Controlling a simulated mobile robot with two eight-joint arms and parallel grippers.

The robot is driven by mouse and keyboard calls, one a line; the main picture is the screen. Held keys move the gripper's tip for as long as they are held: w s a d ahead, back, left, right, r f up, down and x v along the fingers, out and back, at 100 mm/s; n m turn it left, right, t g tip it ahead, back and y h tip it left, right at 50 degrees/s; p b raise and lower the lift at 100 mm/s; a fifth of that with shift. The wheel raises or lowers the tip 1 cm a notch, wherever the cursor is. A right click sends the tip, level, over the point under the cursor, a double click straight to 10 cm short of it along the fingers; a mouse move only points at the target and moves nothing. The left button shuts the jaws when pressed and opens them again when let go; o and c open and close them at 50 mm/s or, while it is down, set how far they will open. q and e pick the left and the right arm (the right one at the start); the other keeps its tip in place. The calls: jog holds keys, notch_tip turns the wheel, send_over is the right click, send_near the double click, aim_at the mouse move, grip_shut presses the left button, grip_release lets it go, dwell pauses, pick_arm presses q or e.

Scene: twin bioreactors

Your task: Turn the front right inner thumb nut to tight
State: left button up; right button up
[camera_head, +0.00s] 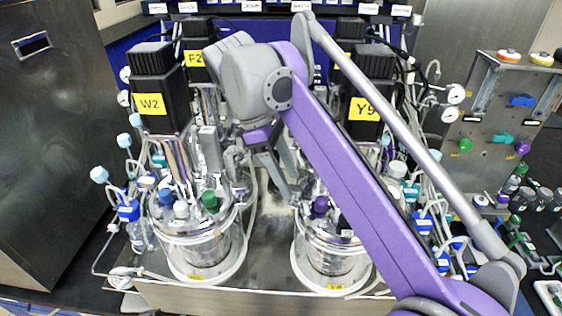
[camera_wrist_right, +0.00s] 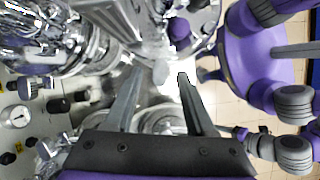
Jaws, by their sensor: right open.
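The front right bioreactor (camera_head: 330,262) is the glass vessel under the black motor with the yellow Y9 label (camera_head: 363,108). My right arm crosses in front of it and hides much of its lid. My right gripper (camera_head: 294,190) is open and points down at the inner left side of that lid. In the right wrist view, the gripper (camera_wrist_right: 160,74) has its two fingers apart. A small light-grey flat piece (camera_wrist_right: 160,73) shows between the fingertips; it may be the inner thumb nut, but I cannot tell whether the fingers touch it. My left gripper is not in view.
The front left bioreactor (camera_head: 205,255), with green, white and blue caps, stands to the left. A narrow gap with tubing lies between the two vessels. Tubes and blue clamps crowd the outer sides. A metal panel with coloured knobs (camera_head: 500,110) stands at the right.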

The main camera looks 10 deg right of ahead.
jog(key=v, duration=0.6)
jog(key=shift+a, duration=0.1)
dwell(0.3)
